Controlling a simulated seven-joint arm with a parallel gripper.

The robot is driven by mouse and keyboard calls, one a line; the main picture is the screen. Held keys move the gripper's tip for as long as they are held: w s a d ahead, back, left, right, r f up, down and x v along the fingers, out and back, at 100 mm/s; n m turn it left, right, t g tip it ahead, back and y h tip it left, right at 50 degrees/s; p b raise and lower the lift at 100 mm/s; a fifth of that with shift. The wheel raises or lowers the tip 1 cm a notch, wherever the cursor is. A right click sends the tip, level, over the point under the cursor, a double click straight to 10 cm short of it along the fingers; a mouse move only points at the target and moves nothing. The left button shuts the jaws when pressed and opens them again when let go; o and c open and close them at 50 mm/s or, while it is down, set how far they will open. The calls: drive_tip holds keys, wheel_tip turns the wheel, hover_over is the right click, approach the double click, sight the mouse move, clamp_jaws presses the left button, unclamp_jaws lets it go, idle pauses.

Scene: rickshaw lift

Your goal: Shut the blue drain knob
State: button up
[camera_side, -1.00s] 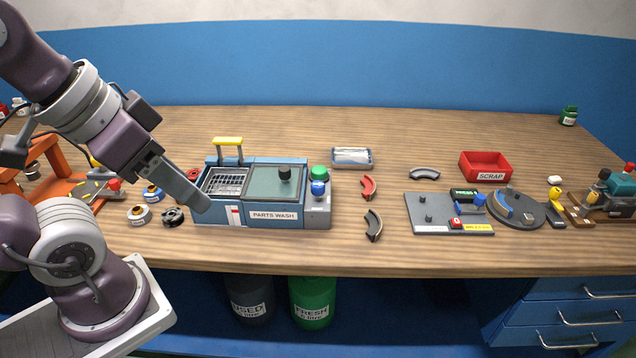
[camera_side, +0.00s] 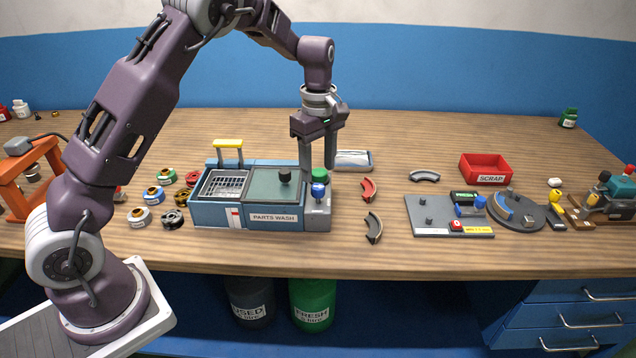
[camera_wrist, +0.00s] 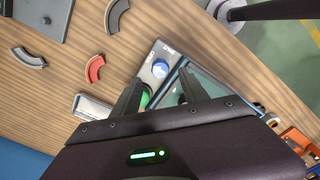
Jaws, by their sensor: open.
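The blue drain knob (camera_side: 318,190) sits on the grey panel at the right end of the parts wash unit (camera_side: 212,216), in front of the green knob (camera_side: 319,175). In the wrist view the blue knob (camera_wrist: 160,68) shows just beyond my fingertips, and the green knob is partly hidden behind a finger. My gripper (camera_side: 318,168) points down over that panel with its fingers apart, around or just behind the green knob; the exact depth is hard to tell. Nothing shows between the fingers (camera_wrist: 160,92) except part of the unit and the green knob.
A black-knobbed lid (camera_side: 275,184) and a yellow-handled basket (camera_side: 228,150) are on the unit, left of my gripper. A metal tray (camera_side: 354,160) lies behind right. Red (camera_side: 368,189) and dark (camera_side: 373,227) curved pieces lie to the right. Bare table lies between them and the grey fixture plate (camera_side: 425,215).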

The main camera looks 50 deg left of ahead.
sight(318, 186)
wheel_tip(318, 186, down, 5)
drive_tip(key=shift+f, duration=0.1)
drive_tip(key=shift+c, duration=0.4)
clamp_jaws()
